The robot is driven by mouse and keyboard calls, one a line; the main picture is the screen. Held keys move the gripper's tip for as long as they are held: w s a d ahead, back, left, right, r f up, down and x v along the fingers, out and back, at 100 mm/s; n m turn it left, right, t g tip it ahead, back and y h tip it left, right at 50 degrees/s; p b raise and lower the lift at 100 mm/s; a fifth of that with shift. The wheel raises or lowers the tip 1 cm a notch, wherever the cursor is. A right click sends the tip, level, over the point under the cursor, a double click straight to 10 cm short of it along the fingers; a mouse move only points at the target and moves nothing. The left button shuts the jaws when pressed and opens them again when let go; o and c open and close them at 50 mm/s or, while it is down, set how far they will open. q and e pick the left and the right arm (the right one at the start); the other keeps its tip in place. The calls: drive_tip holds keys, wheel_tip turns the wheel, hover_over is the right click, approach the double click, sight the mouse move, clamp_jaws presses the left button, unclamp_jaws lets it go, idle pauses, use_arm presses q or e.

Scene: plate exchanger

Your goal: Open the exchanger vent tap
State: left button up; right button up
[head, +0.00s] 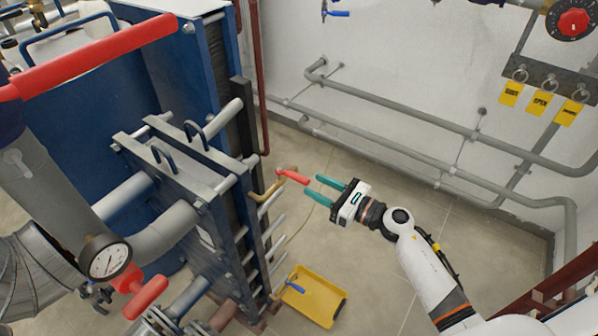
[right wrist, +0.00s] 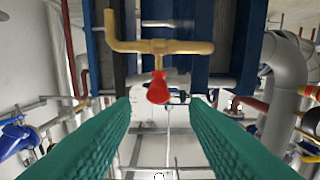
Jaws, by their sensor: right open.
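The vent tap is a brass pipe (head: 262,190) with a red lever handle (head: 293,177) on the right side of the blue plate exchanger (head: 190,180). My right gripper (head: 311,186) has teal fingers and is open, its tips just to the right of the red handle. In the right wrist view the brass pipe (right wrist: 160,46) runs across the upper middle. The red handle (right wrist: 158,88) points toward the camera, centred in the gap between the open fingers (right wrist: 160,105). No finger visibly touches it. My left gripper is not in view.
A yellow tray (head: 312,297) with a blue-handled item lies on the floor below. Grey pipes (head: 400,116) run along the back wall. Yellow tags (head: 540,103) hang at the upper right. A pressure gauge (head: 107,258) and red-handled valves stand at the left. The floor right of the exchanger is mostly clear.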

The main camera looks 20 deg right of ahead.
sight(309, 182)
drive_tip(key=p+x, duration=0.1)
drive_tip(key=x, duration=0.5)
drive_tip(key=shift+w, duration=0.2)
drive_tip(key=shift+c, duration=0.2)
clamp_jaws()
